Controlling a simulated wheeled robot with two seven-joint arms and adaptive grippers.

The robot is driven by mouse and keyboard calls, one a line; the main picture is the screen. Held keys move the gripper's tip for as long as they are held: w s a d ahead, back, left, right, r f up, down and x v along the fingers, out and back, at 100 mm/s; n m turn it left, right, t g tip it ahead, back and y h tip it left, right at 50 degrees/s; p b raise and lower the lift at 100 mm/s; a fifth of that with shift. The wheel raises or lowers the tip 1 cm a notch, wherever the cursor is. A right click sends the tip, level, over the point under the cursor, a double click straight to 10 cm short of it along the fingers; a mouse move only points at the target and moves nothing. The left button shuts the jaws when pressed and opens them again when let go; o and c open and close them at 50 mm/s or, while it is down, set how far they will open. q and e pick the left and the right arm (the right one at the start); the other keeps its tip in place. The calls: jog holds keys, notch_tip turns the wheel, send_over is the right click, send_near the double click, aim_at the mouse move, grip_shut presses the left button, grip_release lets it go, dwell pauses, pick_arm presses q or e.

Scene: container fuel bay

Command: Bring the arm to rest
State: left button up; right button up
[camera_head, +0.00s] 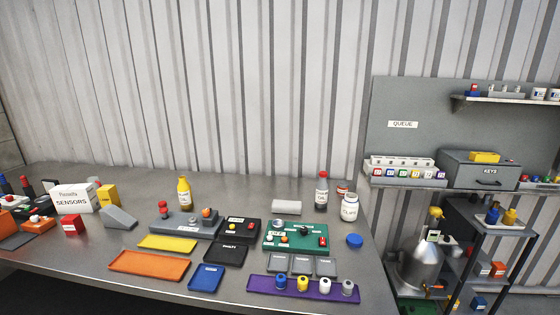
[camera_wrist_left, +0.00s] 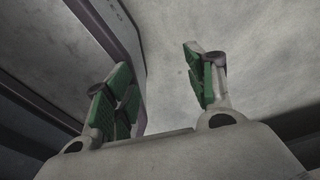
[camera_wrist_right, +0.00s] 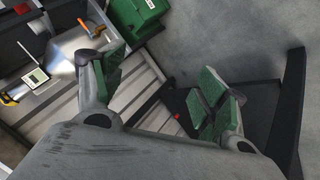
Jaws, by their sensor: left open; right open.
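My left gripper (camera_wrist_left: 160,95) shows in the left wrist view, open and empty, with its green-padded fingers apart against a plain grey surface. My right gripper (camera_wrist_right: 165,90) shows in the right wrist view, open and empty, with a gap between its green pads. Behind it are a grey ribbed surface and the floor. Neither arm nor gripper shows in the head view. The metal workbench (camera_head: 75,266) there carries trays, bottles and small devices, and no gripper is near them.
A shelf rack (camera_head: 458,212) stands right of the bench, beside a metal tank (camera_head: 417,264). A grey drawer box marked KEYS (camera_head: 470,171) sits on the wall shelf. In the right wrist view, a green box (camera_wrist_right: 137,15) is near the top. The bench's front left has free room.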

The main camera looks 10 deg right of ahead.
jog(key=s+a+f+g, duration=0.2)
jog(key=s+a+f, duration=0.2)
jog(key=s+f, duration=0.3)
jog(key=s+a+f+m+g+y, duration=0.1)
jog(key=s+a+f, duration=0.35)
jog(key=s, duration=0.35)
jog(key=s+a+f+g, duration=0.2)
jog(key=s+a+f, duration=0.1)
jog(key=s+f, duration=0.45)
pick_arm(q)
jog(key=shift+w+d+t, duration=0.15)
jog(key=shift+w+d, duration=0.05)
jog(key=shift+w, duration=0.45)
jog(key=shift+w+d+t, duration=0.15)
jog(key=shift+w, duration=0.45)
pick_arm(e)
jog(key=s+a+f+y, duration=0.1)
jog(key=s+a+f, duration=0.1)
jog(key=s+a, duration=0.4)
jog(key=s+a+f+g+y, duration=0.1)
jog(key=s+a+f, duration=0.1)
jog(key=s+a, duration=0.5)
jog(key=shift+s+a+f+m+y, duration=0.3)
jog(key=shift+a+f, duration=0.05)
jog(key=shift+a, duration=2.6)
